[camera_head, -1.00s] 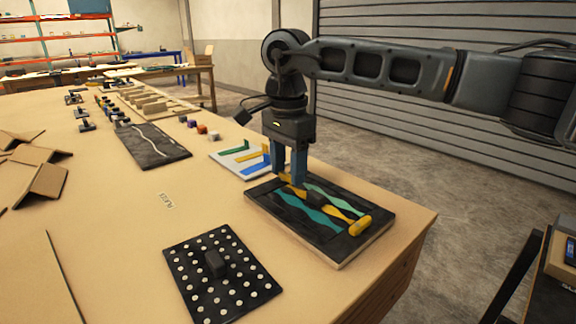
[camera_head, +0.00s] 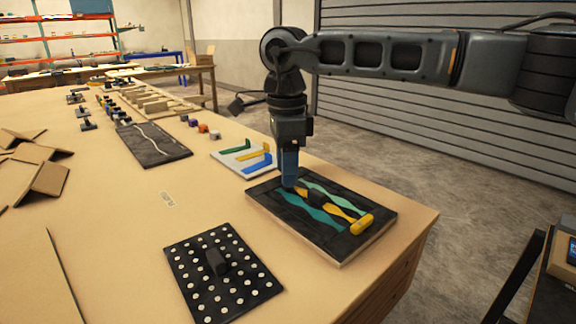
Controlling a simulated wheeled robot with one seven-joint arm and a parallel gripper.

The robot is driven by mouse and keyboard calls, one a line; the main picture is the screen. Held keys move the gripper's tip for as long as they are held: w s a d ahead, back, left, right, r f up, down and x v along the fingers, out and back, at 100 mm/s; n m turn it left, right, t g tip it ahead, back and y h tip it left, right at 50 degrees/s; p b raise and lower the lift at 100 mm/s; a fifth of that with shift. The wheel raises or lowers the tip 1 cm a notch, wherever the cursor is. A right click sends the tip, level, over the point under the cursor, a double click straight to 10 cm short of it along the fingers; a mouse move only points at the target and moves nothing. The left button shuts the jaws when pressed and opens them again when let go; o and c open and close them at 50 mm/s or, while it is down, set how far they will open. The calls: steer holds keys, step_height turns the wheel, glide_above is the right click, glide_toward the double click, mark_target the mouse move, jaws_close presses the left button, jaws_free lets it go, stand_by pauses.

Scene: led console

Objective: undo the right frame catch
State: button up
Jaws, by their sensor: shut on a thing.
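A dark frame board (camera_head: 372,238) with teal, green and yellow wavy strips lies on the table near its right edge. One yellow catch (camera_head: 361,224) sits on its near end. At the frame's far end my gripper (camera_head: 289,183) points straight down, its blue fingers lined up one behind the other. It is shut on the far-end yellow catch, which its fingers now hide almost wholly. How far that catch has turned cannot be seen.
A white board (camera_head: 228,157) with green, yellow and blue L-shaped pieces lies just behind the frame. A black dotted board (camera_head: 240,285) with a raised block lies in front to the left.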

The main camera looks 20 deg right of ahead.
steer(key=m, duration=0.5)
steer(key=shift+w+a+m, duration=0.1)
steer(key=shift+a+m, duration=0.1)
steer(key=shift+m, duration=0.1)
steer(key=m, duration=0.6)
steer(key=shift+w+a+b, duration=0.15)
steer(key=shift+w+b, duration=0.1)
steer(key=shift+b, duration=0.05)
steer(key=o, duration=1.1)
steer(key=shift+c, duration=0.2)
steer(key=shift+r, duration=0.1)
step_height(320, 180, up, 8)
steer(key=shift+f, duration=0.2)
